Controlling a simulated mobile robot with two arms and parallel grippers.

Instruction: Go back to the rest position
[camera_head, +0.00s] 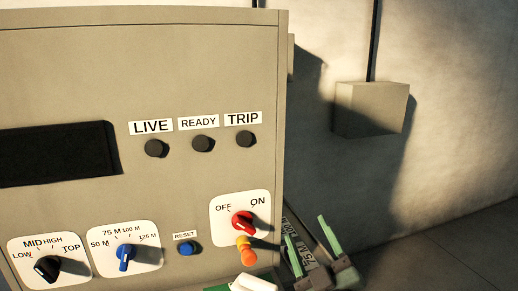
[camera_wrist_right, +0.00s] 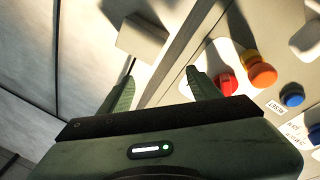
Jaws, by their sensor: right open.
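My right gripper (camera_head: 305,228) is open and empty, just right of the control panel's (camera_head: 200,65) lower right edge. In the right wrist view its two green fingers (camera_wrist_right: 161,73) stand apart with nothing between them. The red ON/OFF knob (camera_head: 242,222) shows on its white plate, left of the gripper. An orange knob (camera_head: 248,257) with a yellow collar juts out below it. In the right wrist view the red knob (camera_wrist_right: 228,83) and the orange knob (camera_wrist_right: 262,75) lie right of the right finger, which looks close to the red one. My left gripper is not in view.
Three dark lamps sit under LIVE (camera_head: 156,148), READY (camera_head: 203,144) and TRIP (camera_head: 246,139). Below are a blue reset button (camera_head: 186,249), a blue knob (camera_head: 124,257) and a black knob (camera_head: 46,268). A beige wall box (camera_head: 368,108) hangs at right; the floor right is clear.

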